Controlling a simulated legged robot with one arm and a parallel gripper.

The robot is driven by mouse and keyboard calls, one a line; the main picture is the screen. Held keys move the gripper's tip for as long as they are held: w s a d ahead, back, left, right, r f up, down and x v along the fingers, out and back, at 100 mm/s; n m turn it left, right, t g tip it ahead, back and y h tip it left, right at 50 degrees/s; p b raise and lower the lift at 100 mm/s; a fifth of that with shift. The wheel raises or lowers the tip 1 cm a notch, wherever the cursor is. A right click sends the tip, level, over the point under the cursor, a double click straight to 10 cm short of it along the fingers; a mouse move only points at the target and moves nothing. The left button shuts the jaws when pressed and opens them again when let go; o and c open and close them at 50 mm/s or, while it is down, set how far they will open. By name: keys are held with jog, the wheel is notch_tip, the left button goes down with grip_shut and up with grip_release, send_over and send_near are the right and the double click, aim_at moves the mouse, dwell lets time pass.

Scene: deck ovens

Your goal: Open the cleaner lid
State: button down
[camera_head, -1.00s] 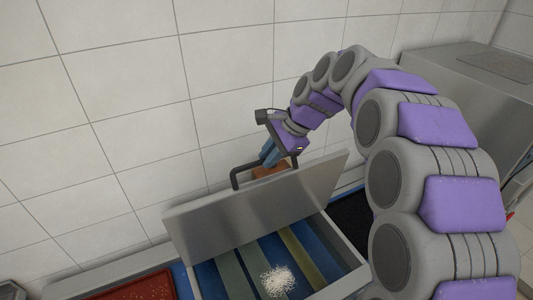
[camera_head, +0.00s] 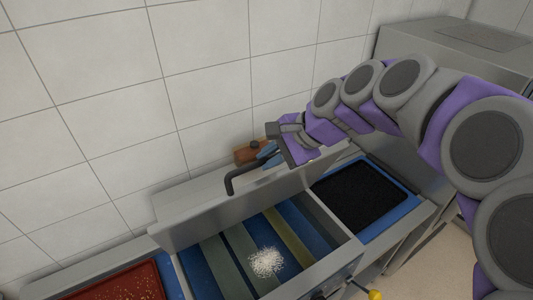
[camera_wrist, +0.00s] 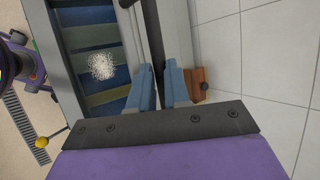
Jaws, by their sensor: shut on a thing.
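The cleaner lid (camera_head: 236,205) is a grey metal panel standing raised at the back of an open box. Its dark bar handle (camera_head: 230,184) sticks up behind the lid's top edge. My gripper (camera_head: 268,158) is at the right end of the handle. In the wrist view the blue fingers of my gripper (camera_wrist: 160,88) close around the dark handle bar (camera_wrist: 153,35). The box interior (camera_head: 241,241) shows blue and olive strips, with a white bristly clump (camera_head: 266,262) among them.
A brown wooden block (camera_head: 247,153) sits behind the lid by the tiled wall (camera_head: 110,100). A blue-rimmed tray with black contents (camera_head: 360,200) lies right of the box. A red tray (camera_head: 120,284) is at lower left. A yellow knob (camera_head: 375,295) sticks out in front.

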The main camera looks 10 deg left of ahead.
jog(key=c, duration=1.1)
grip_release()
jog(key=shift+a, duration=0.1)
jog(key=v, duration=1.7)
jog(key=shift+d, duration=0.2)
jog(key=shift+w+r, duration=0.1)
